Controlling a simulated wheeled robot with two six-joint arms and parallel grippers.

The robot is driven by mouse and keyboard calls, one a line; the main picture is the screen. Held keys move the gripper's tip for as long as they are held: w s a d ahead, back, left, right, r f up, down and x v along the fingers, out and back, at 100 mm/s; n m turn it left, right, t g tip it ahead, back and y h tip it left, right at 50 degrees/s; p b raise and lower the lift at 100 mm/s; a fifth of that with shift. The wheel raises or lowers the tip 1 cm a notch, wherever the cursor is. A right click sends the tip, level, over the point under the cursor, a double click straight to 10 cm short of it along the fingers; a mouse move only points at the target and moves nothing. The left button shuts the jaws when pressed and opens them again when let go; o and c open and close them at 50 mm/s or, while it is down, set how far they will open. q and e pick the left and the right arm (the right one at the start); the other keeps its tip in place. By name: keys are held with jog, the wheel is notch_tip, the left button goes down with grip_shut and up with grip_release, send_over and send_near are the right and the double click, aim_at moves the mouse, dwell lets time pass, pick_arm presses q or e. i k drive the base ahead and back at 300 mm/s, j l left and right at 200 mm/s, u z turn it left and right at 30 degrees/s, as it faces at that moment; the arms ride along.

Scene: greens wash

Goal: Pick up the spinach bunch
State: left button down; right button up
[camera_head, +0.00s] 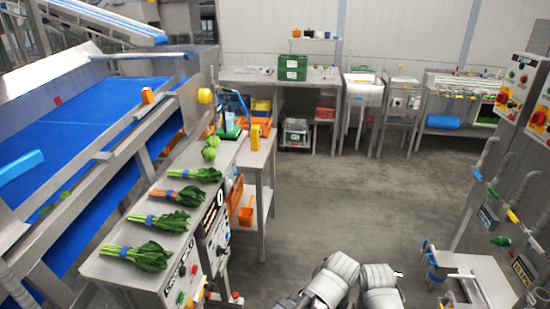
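Leafy bunches with blue bands lie in a row on the steel bench (130,274) at the left. The nearest bunch (152,257) has dark green leaves pointing right and pale green stems. A similar green bunch (172,222) lies just behind it. Grey links of my arms show at the bottom centre, well to the right of the bench. Neither gripper shows.
Round green vegetables (209,152) sit at the bench's far end. A blue conveyor belt (95,130) with a steel frame rises behind the bench. Control knobs line the bench front. The grey floor (330,200) is clear. A small steel stand (470,270) is at the right.

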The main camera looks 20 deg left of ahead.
aim_at(151, 258)
jog(key=k+j+u, duration=0.1)
jog(key=u, duration=0.4)
jog(key=k+j+u, duration=0.2)
jog(key=u, duration=0.25)
jog(key=k+j+u, duration=0.1)
jog(key=u, duration=0.4)
jog(key=k+l+z, duration=0.15)
jog(key=z, duration=0.3)
jog(key=k+l+z, duration=0.1)
jog(key=l+z, duration=0.35)
